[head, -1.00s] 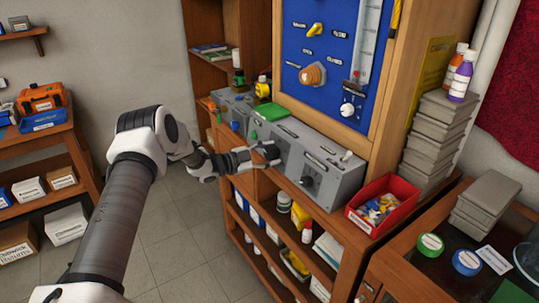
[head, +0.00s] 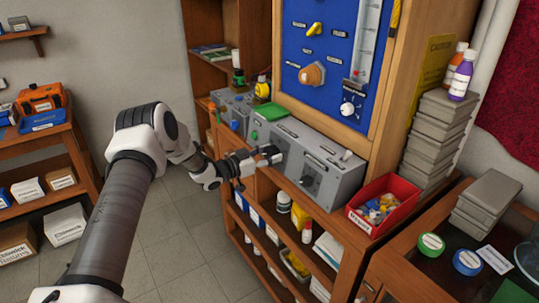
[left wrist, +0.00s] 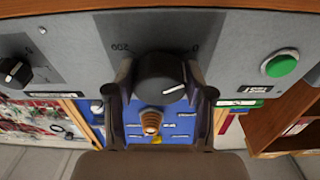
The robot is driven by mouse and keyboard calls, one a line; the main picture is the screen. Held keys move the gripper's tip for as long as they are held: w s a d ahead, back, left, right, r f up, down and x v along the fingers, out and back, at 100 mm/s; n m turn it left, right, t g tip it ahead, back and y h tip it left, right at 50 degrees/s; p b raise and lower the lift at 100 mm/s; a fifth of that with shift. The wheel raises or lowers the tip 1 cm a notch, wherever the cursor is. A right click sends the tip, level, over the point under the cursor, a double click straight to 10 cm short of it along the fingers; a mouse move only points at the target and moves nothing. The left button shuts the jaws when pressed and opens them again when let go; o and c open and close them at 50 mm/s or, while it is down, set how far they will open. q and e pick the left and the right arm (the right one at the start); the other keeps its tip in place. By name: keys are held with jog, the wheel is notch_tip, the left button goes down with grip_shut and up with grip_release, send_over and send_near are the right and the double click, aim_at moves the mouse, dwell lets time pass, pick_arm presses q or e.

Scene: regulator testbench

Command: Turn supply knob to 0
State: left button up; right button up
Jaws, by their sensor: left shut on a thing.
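The supply unit is a grey box (head: 328,165) on the bench shelf; it also fills the top of the left wrist view (left wrist: 230,35). In the left wrist view, which is upside down, a round black knob (left wrist: 160,72) with a white pointer line sits on its face. A "0" mark (left wrist: 195,48) is printed at the knob's upper right. My left gripper (left wrist: 160,92) has a finger on each side of the knob and is shut on it. In the head view my left gripper (head: 270,155) hides this knob.
A green button (left wrist: 281,63) and another black knob (left wrist: 14,70) flank the held knob. A blue panel (head: 325,45) with an orange knob (head: 312,75) stands above. A red bin (head: 384,203) stands right of the box. The floor (head: 175,225) is clear.

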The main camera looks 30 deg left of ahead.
pick_arm(q)
jog(key=shift+f, duration=0.1)
jog(key=o, duration=1.2)
jog(key=shift+c, duration=0.2)
jog(key=shift+s, duration=0.1)
jog(key=v, duration=1.1)
jog(key=shift+s, duration=0.4)
jog(key=shift+a, duration=0.2)
